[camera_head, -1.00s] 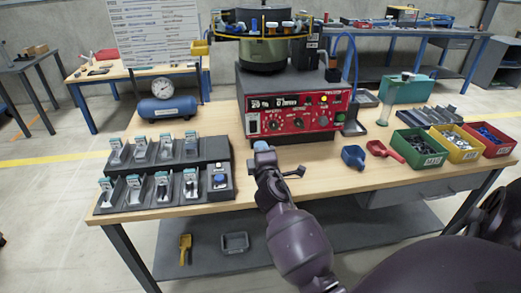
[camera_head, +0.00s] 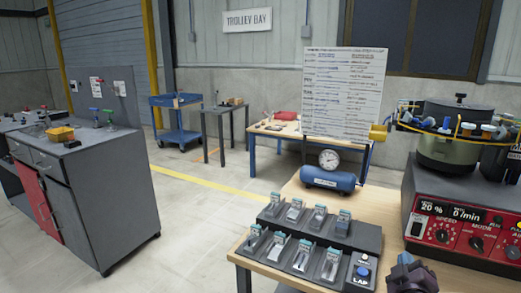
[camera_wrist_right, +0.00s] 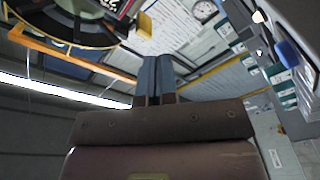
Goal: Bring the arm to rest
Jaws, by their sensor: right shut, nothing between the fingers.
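My right gripper (camera_head: 405,260) shows at the bottom right of the head view, dark with bluish fingertips. It is in front of the red control panel of the bowl feeder (camera_head: 462,232) and to the right of the black sample rack (camera_head: 368,238). In the right wrist view its two blue-grey fingers (camera_wrist_right: 154,68) lie together with nothing between them. Most of the right arm is out of the head view. My left gripper is not in view.
The wooden workbench (camera_head: 385,205) carries the rack, the feeder and a blue air tank with a gauge (camera_head: 328,177). A grey cabinet (camera_head: 100,190) stands at the left, a blue trolley (camera_head: 175,120) behind. Open floor lies between cabinet and bench.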

